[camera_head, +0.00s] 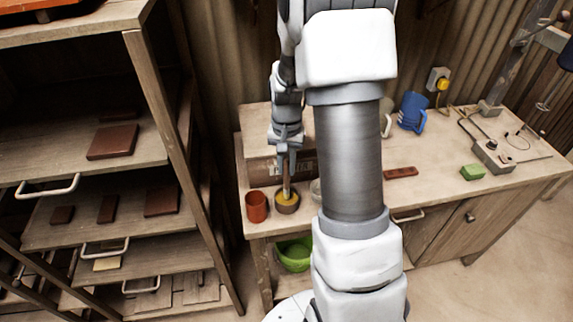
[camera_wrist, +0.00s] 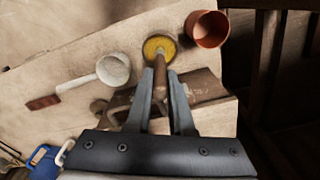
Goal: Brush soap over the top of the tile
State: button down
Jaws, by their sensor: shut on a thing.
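My gripper (camera_head: 287,153) is shut on the wooden handle of a brush (camera_head: 287,180), held upright over the left end of the workbench. In the wrist view the handle (camera_wrist: 160,75) runs between the fingers (camera_wrist: 160,98). Its lower end is at a small round pot (camera_head: 288,208) with yellow contents, which also shows in the wrist view (camera_wrist: 150,50). The bristles are hidden, so I cannot tell how deep they sit. A flat red-brown piece (camera_head: 401,172), perhaps the tile, lies on the bench to the right; it also shows in the wrist view (camera_wrist: 42,102).
An orange-brown cup (camera_head: 257,206) stands just left of the pot. A white round vessel (camera_wrist: 113,69) is near it, mostly behind my arm in the head view. A blue mug (camera_head: 412,111) and green block (camera_head: 472,172) are farther right. A shelf rack with brown tiles (camera_head: 112,141) stands left.

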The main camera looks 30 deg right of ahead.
jog(key=shift+r+p, duration=2.4)
jog(key=shift+r, duration=1.1)
